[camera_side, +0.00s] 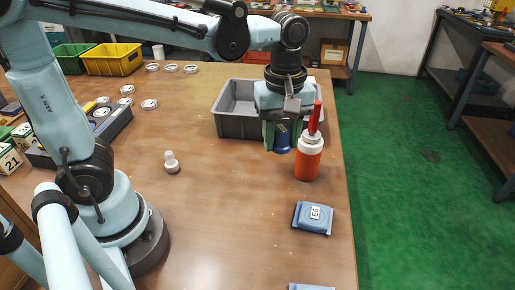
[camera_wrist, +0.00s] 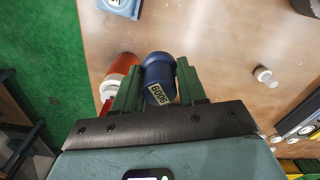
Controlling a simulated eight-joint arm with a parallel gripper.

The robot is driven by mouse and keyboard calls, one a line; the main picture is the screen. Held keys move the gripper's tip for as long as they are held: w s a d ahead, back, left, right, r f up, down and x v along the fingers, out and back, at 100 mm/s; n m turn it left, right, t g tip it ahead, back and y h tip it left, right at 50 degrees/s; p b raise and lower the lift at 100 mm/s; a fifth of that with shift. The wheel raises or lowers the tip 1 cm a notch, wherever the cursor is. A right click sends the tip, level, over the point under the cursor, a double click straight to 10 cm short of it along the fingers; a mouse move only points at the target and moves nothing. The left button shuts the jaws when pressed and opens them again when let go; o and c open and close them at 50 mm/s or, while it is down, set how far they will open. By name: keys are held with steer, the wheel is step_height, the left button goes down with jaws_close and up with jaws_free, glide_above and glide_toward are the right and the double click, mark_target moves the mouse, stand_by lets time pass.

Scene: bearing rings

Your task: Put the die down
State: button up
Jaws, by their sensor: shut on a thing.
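The die is a dark blue cylinder with a pale label reading 6009 (camera_wrist: 160,88). My gripper (camera_wrist: 156,70) is shut on it, with one green finger on each side. In the side view the die (camera_side: 283,140) shows below my gripper (camera_side: 282,133), partly covered by the fingers. It is roughly upright there. It appears to hang above the table (camera_side: 225,215), though its exact height is hard to tell.
An orange and white bottle with a red nozzle (camera_side: 308,158) stands close to the right of the die. A grey bin (camera_side: 240,124) is behind. A blue block marked 93 (camera_side: 313,218) lies in front, near the right table edge. A small white part (camera_side: 171,162) stands left; table between is clear.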

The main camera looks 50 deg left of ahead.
steer(key=w+a+n, duration=0.4)
steer(key=w+a, duration=0.1)
steer(key=a, duration=0.5)
steer(key=n, duration=0.7)
glide_above(194, 111)
steer(key=d, duration=0.1)
step_height(194, 111, down, 9)
steer(key=shift+w+f, duration=0.1)
steer(key=shift+a+f, duration=0.35)
steer(key=shift+a, duration=0.1)
steer(key=shift+f, duration=1.9)
